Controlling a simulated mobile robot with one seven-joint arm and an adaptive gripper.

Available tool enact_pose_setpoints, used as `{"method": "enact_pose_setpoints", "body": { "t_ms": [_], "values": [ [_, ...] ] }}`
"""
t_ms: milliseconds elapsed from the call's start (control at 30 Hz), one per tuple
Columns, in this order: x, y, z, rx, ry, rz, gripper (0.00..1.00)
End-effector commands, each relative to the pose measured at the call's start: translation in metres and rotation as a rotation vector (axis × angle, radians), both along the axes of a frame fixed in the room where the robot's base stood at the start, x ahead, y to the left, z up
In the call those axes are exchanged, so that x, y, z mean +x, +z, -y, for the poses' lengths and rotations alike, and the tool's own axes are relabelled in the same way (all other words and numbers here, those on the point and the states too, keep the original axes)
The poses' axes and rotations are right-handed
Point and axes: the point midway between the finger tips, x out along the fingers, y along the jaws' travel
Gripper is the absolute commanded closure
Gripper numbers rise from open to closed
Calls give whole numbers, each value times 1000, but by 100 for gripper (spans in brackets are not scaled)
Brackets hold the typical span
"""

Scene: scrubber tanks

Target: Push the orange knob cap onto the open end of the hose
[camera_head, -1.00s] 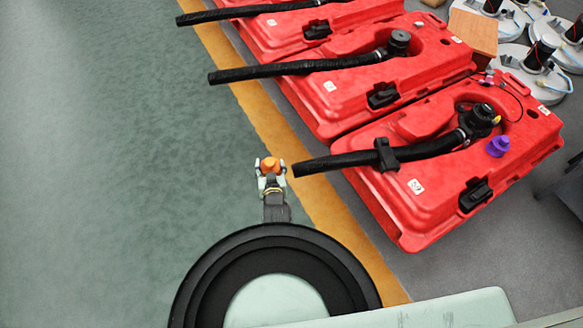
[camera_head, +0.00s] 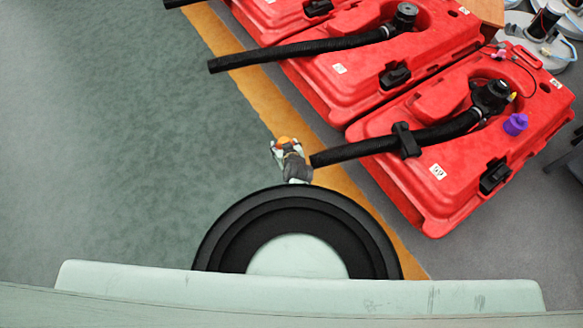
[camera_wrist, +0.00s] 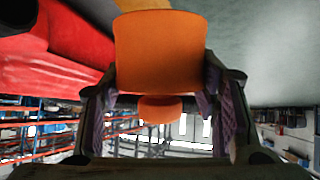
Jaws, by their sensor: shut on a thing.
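The orange knob cap (camera_head: 284,140) is held in my gripper (camera_head: 279,148), above the floor by the yellow stripe. In the wrist view the cap (camera_wrist: 160,50) fills the top middle, between the two fingers of my gripper (camera_wrist: 160,95). The fingers are shut on it from both sides. The black hose (camera_head: 350,150) runs left from the nearest red tank and is held by a black clip. Its open end (camera_head: 316,160) sticks out past the tank's edge. The cap is apart from the hose end, a little up and to the left of it in the head view.
The nearest red tank (camera_head: 440,205) carries a purple cap (camera_head: 515,124) and a black latch (camera_head: 495,177). A second black hose (camera_head: 290,52) juts out from the tank behind. The green floor (camera_head: 150,150) to the left is clear.

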Motion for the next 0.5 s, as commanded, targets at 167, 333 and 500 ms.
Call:
{"method": "enact_pose_setpoints", "body": {
  "t_ms": [167, 333, 500],
  "values": [
    [-7, -25, -14, -164, 224, -201, 72],
    [-23, -50, -21, -458, 502, -430, 72],
    [-43, -67, -16, -873, 780, -594, 72]
  ]
}}
